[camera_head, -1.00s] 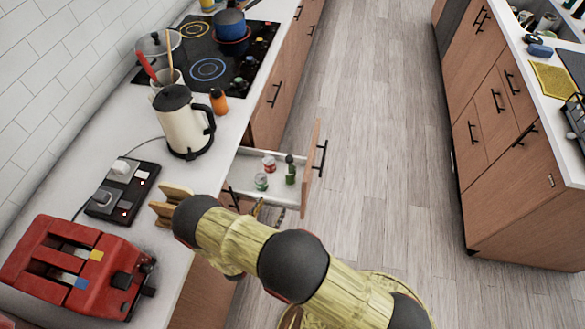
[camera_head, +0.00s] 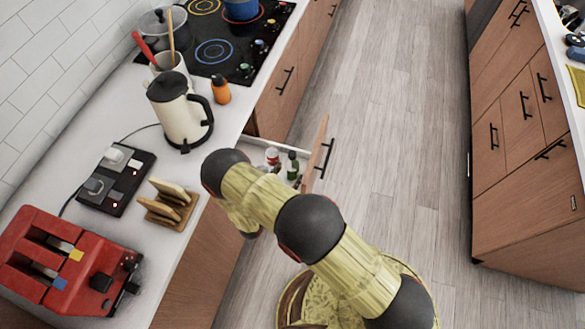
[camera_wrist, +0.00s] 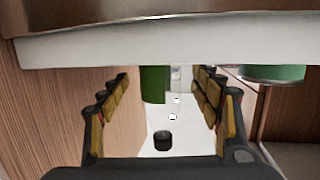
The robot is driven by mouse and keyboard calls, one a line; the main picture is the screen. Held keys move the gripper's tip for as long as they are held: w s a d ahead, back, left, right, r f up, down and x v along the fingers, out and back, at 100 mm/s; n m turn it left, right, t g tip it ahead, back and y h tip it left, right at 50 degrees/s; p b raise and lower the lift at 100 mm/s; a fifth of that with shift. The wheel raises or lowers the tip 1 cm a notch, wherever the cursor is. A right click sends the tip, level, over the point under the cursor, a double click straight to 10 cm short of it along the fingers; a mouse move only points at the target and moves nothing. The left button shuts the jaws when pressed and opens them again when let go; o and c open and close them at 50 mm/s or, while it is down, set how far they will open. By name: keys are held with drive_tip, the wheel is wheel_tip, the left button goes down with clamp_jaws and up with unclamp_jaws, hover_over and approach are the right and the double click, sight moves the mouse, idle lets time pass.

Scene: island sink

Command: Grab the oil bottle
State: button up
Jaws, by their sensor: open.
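A green bottle (camera_head: 292,165) with a dark top, apparently the oil bottle, stands in the open drawer (camera_head: 290,144) in the head view. In the wrist view a green body (camera_wrist: 154,84), which looks like the same bottle, shows between the two fingers, partly cut off by a pale edge above it. A small black round piece (camera_wrist: 162,141) shows below it; I cannot tell if it belongs to the bottle. My gripper (camera_wrist: 160,88) is open, with its fingers on either side and no visible grip. In the head view my arm hides the gripper and part of the drawer.
A red and white can (camera_head: 272,156) is beside the bottle. On the counter are a kettle (camera_head: 180,112), an orange bottle (camera_head: 221,90), a toast rack (camera_head: 168,204) and a red toaster (camera_head: 65,262). The floor to the right is clear.

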sight(288, 173)
drive_tip(key=x, duration=0.3)
drive_tip(key=shift+w+d, duration=0.15)
drive_tip(key=shift+w, duration=0.1)
drive_tip(key=shift+c, duration=1)
drive_tip(key=c, duration=1.4)
drive_tip(key=shift+c, duration=0.3)
drive_tip(key=shift+r, duration=0.1)
